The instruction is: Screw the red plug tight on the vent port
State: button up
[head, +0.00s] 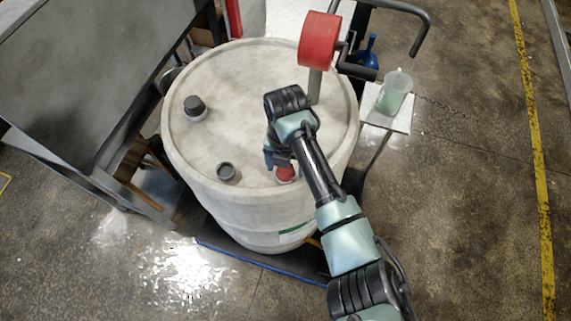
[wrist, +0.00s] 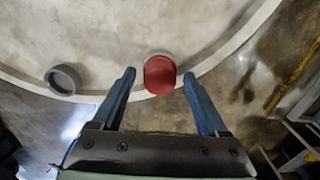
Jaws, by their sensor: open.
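The red plug (head: 287,174) is at the near right of the white drum's top, partly covered by my gripper (head: 281,160). In the wrist view the red plug (wrist: 160,77) sits at a pale round collar, apparently the vent port (wrist: 158,54). How far it is threaded in cannot be told. My gripper (wrist: 159,76) is open, with one blue finger on each side of the plug. Gaps show between both fingers and the plug in that view; nothing is held.
The white drum (head: 250,85) also carries an open grey ring (head: 227,171) and a dark-capped fitting (head: 195,107). A red roller with a crank (head: 319,38) stands at its back right. A small stand (head: 398,119) holds a greenish jar (head: 394,93). A grey metal table (head: 80,75) is at left.

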jog(key=n, duration=0.3)
jog(key=shift+n, duration=0.3)
jog(key=shift+n+b, duration=0.6)
jog(key=shift+n, duration=0.3)
jog(key=shift+w+f+n+b, duration=0.2)
jog(key=shift+n+b, duration=0.2)
jog(key=shift+b, duration=0.15)
jog(key=n+b, duration=0.1)
jog(key=b, duration=0.2)
jog(key=shift+s+d+f, duration=0.1)
jog(key=shift+n+b, duration=0.4)
jog(key=shift+b, duration=1.1)
jog(key=shift+b, duration=0.3)
jog(key=shift+s+r+n, duration=0.1)
jog(key=shift+r+n, duration=0.2)
jog(key=shift+c, duration=0.2)
